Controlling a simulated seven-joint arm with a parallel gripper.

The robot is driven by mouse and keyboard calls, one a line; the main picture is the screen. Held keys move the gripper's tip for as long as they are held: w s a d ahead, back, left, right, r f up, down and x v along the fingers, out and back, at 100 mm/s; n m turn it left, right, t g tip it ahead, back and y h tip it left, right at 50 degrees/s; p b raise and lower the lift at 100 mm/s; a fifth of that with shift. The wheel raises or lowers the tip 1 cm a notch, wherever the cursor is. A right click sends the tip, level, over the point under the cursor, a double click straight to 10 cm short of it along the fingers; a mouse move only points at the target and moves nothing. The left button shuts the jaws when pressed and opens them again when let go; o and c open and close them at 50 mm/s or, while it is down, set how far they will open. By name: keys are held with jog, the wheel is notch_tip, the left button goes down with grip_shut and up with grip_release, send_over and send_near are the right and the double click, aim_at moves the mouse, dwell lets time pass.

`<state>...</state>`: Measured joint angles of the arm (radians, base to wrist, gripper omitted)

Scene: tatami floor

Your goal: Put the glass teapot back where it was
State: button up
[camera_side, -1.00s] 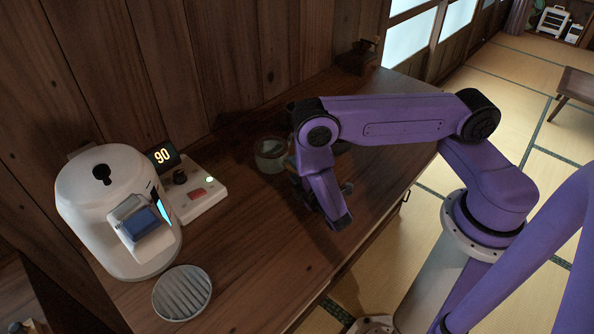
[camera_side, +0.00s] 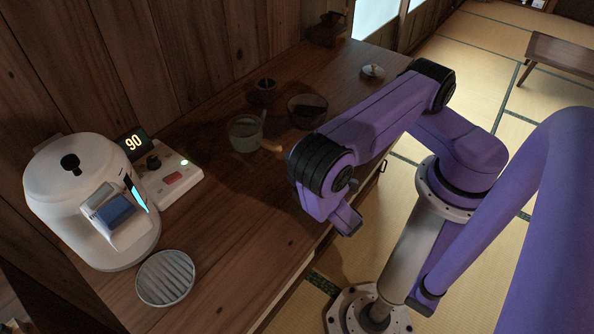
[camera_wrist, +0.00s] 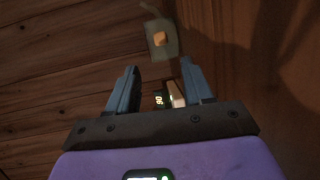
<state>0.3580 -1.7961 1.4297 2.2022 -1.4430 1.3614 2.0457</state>
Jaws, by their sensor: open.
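A pale green, see-through vessel (camera_side: 245,134), which looks like the glass teapot, stands upright on the wooden counter, with a slanted part at its right side. A translucent vessel with a yellow-orange patch (camera_wrist: 160,38) shows at the top of the wrist view; I cannot tell for sure whether it is the same one. My gripper (camera_wrist: 160,88) is open, with nothing between its fingers.
A white machine (camera_side: 92,205), a control panel reading 90 (camera_side: 172,180) and a ribbed round plate (camera_side: 165,278) stand at left. A dark glass bowl (camera_side: 307,112), a small dark cup (camera_side: 264,91), a lid (camera_side: 372,71) and a grinder (camera_side: 327,32) are farther back.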

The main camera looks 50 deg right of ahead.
jog(key=shift+s+a+r, duration=0.15)
jog(key=shift+s, duration=0.3)
jog(key=shift+s+r+h, duration=0.1)
jog(key=shift+r+h, duration=0.2)
jog(key=shift+r, duration=0.05)
jog(key=s+d+r+m+g+y, duration=0.1)
jog(key=s+r+g+y, duration=0.5)
jog(key=s+r+g, duration=0.9)
notch_tip(320, 180, up, 5)
jog(key=shift+s+d+r+m+y, duration=0.1)
jog(key=shift+s+d+m+y, duration=0.2)
jog(key=shift+s+d, duration=0.35)
